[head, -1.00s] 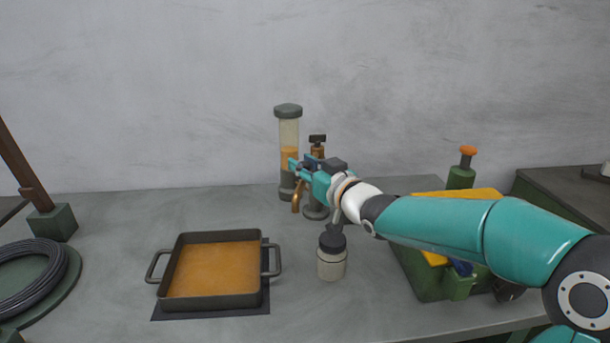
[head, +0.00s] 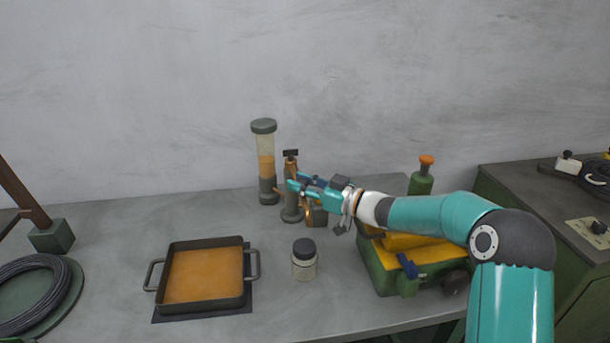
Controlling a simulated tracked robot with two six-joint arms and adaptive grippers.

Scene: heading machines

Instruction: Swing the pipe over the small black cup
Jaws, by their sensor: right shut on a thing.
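The copper pipe (head: 318,216) belongs to a tap on a dark upright stand (head: 291,211) at the back of the bench. Its visible lower end is to the right of the stand. My right gripper (head: 299,184) is shut on the pipe, beside the stand; its fingers hide much of the pipe. I see no certain small black cup. A cream jar with a black top (head: 304,260) stands upright in front of the tap, apart from the pipe. My left gripper is not in view.
A tall clear cylinder with orange contents (head: 265,150) stands left of the tap. A square pan of orange liquid (head: 246,292) sits at front left. A green and yellow machine (head: 380,278) is at right under my arm. Bare bench lies between pan and jar.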

